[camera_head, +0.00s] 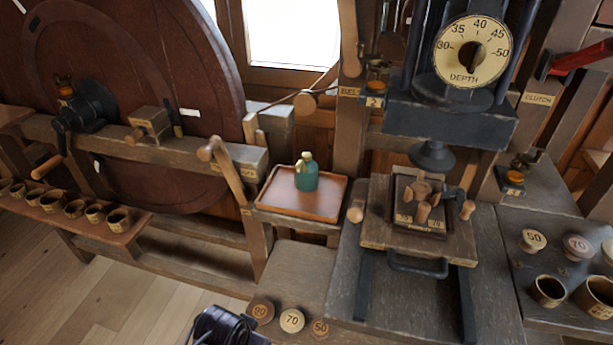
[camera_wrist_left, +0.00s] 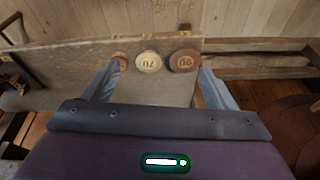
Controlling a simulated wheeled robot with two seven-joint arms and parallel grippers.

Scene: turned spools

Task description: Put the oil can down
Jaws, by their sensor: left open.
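The oil can (camera_head: 306,172), green with a brass-coloured top, stands upright on a brown tray (camera_head: 277,203) in the middle of the head view. My left gripper (camera_head: 228,328) is at the bottom edge of the head view, well in front of the can and apart from it. In the left wrist view its two fingers (camera_wrist_left: 160,90) are spread apart with nothing held between them. The oil can does not show in the left wrist view. My right gripper is in neither view.
Round knobs marked 90 (camera_head: 260,311), 70 (camera_head: 292,320) and 50 (camera_head: 320,328) sit on the bench front near my left gripper. A wooden lever (camera_head: 227,170) rises left of the tray. A press with a depth dial (camera_head: 472,50) stands to the right.

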